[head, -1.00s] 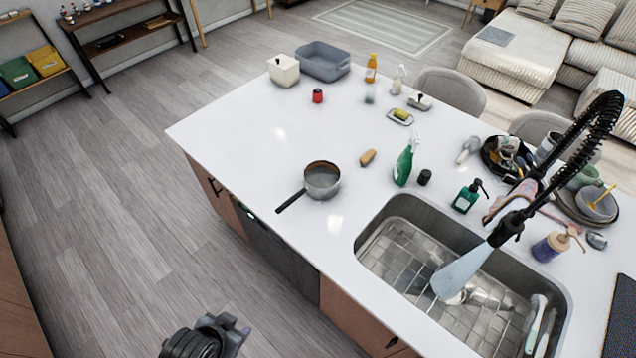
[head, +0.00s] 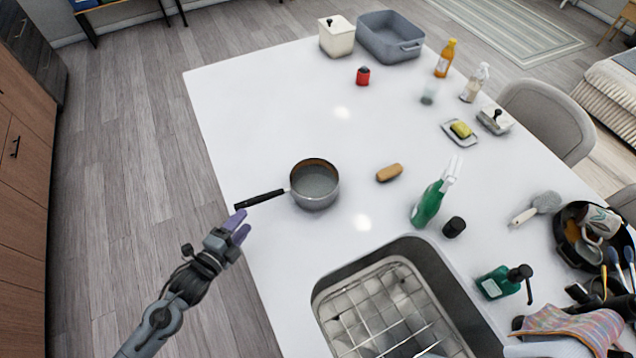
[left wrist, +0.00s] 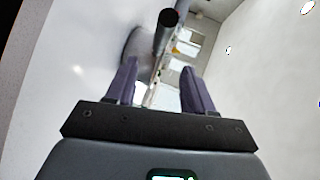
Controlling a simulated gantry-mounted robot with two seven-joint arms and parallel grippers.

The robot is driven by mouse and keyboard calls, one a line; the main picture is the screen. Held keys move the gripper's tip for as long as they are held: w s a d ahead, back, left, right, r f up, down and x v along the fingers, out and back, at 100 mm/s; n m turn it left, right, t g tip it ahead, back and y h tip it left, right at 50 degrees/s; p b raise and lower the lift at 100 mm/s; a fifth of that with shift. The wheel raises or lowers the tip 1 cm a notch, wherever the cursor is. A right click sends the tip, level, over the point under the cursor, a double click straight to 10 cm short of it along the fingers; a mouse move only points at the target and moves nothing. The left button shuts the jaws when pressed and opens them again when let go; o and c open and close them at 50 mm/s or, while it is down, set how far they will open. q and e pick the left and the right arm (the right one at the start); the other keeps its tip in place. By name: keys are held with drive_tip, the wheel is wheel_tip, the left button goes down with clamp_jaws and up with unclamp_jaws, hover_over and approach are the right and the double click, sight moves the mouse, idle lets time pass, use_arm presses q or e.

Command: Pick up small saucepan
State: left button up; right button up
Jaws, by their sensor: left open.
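The small saucepan (head: 316,185) sits upright on the white island counter, grey outside with a brownish inner rim. Its black handle (head: 262,198) points left toward the counter's edge. My left gripper (head: 240,224) is open and empty, at the counter's left edge just below the handle's end in the head view. In the left wrist view the handle's round end (left wrist: 169,18) shows beyond and between the two purple fingers (left wrist: 160,88), with the grey pan body (left wrist: 138,42) behind it. No contact is visible. My right gripper is not in view.
The sink (head: 400,310) with a wire rack lies at the lower right. A brown sponge (head: 389,173), a green spray bottle (head: 430,200) and a black cup-like item (head: 454,227) stand right of the pan. The counter left of and behind the pan is clear.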

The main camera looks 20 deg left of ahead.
sight(258, 202)
use_arm(q)
drive_tip(key=x, duration=0.4)
drive_tip(key=shift+a, duration=0.1)
drive_tip(key=shift+p+x, duration=0.4)
drive_tip(key=shift+x, duration=2.95)
drive_tip(key=shift+c, duration=0.5)
clamp_jaws()
